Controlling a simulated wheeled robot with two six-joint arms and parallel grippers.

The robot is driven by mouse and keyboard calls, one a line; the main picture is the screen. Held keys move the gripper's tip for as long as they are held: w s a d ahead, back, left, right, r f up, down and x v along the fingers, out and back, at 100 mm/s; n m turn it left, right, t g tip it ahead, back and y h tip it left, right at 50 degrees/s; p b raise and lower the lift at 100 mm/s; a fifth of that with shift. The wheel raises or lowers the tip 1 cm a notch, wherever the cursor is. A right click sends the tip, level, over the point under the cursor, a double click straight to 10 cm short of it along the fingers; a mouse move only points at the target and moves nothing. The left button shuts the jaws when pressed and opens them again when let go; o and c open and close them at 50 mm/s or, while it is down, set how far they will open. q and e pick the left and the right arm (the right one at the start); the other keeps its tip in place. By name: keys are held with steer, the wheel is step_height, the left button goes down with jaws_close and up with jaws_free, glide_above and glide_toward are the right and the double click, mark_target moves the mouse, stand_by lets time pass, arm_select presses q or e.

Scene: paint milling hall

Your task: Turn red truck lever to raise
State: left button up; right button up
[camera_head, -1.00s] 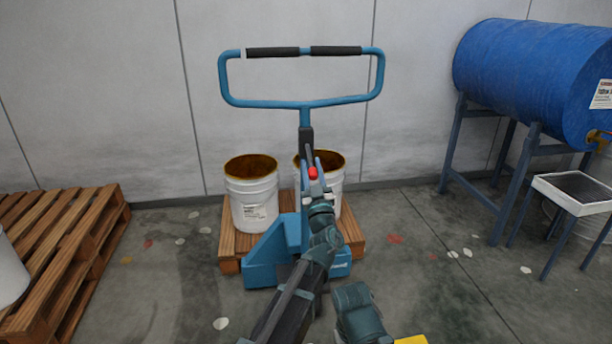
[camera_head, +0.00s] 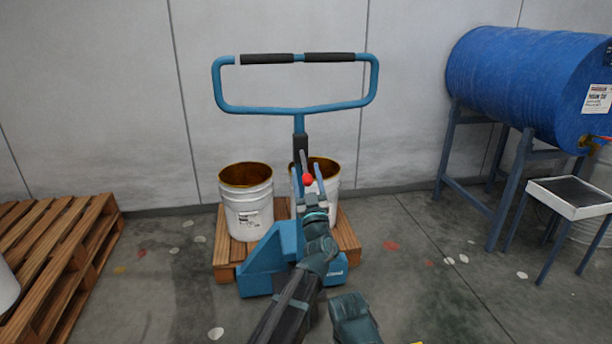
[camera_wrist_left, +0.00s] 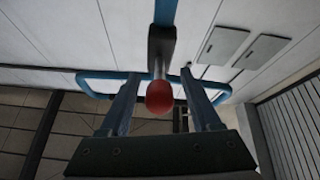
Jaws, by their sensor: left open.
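The blue pallet truck (camera_head: 268,262) stands ahead with its looped blue handle (camera_head: 225,107) upright. The red lever knob (camera_head: 307,179) shows on the handle's stem, in front of the black part of the post (camera_head: 300,147). My left gripper (camera_head: 309,184) is open, with its fingertips around the height of the knob. In the left wrist view the red knob (camera_wrist_left: 159,97) lies between the two open blue fingers (camera_wrist_left: 162,105), with visible gaps on both sides. My right gripper is not in view.
Two white buckets (camera_head: 249,210) stand on a wooden pallet (camera_head: 225,270) behind the truck's body. Another wooden pallet (camera_head: 60,235) lies at left. A blue drum (camera_head: 520,85) on a stand and a small tray table (camera_head: 568,205) are at right. Floor is clear at front right.

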arm_select(q)
steer(key=b+v, duration=0.3)
steer(key=v, duration=0.4)
steer(key=shift+s, duration=0.25)
steer(key=shift+f, duration=0.1)
